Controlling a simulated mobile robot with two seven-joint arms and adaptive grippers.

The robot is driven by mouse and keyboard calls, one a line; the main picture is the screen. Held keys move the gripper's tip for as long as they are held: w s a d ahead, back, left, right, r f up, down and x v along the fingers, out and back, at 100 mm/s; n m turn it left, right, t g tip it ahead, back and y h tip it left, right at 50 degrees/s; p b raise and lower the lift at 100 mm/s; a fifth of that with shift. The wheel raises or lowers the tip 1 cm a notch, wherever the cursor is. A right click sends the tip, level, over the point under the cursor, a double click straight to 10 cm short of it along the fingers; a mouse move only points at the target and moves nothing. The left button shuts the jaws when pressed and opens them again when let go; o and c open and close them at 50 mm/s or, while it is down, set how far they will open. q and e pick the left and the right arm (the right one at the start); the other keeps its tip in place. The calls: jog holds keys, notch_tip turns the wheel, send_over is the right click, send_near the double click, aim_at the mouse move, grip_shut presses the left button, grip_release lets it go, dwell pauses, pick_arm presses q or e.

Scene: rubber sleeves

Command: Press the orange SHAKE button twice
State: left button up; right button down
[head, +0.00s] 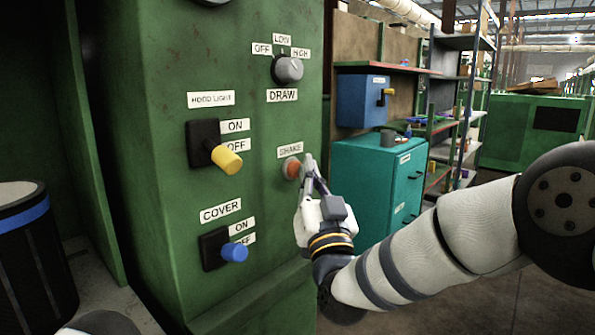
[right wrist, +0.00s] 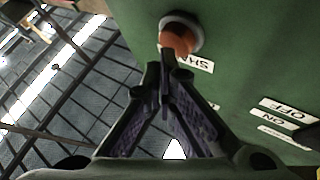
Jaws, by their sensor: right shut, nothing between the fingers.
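The orange SHAKE button (head: 291,168) sits on the green panel (head: 170,110), below its white SHAKE label (head: 290,150). My right gripper (head: 309,165) is shut and empty, with its fingertips right beside the button at its right side. In the right wrist view the button (right wrist: 177,40) is just beyond the closed fingertips (right wrist: 163,58). I cannot tell whether they touch it or whether it is pressed in. My left gripper is not in view.
On the same panel are the grey DRAW knob (head: 288,69), the yellow HOOD LIGHT lever (head: 226,158) and the blue COVER lever (head: 234,252). A teal cabinet (head: 375,185) stands behind my right arm. A dark drum (head: 30,260) stands at the left.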

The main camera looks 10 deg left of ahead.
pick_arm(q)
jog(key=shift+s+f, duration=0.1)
pick_arm(e)
jog(key=shift+w+a, duration=0.2)
jog(key=shift+a, duration=0.05)
dwell(0.4)
dwell(0.3)
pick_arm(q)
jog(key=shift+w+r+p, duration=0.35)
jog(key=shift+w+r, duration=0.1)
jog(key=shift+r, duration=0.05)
pick_arm(e)
jog(key=shift+s+d, duration=0.5)
jog(key=shift+d, duration=0.1)
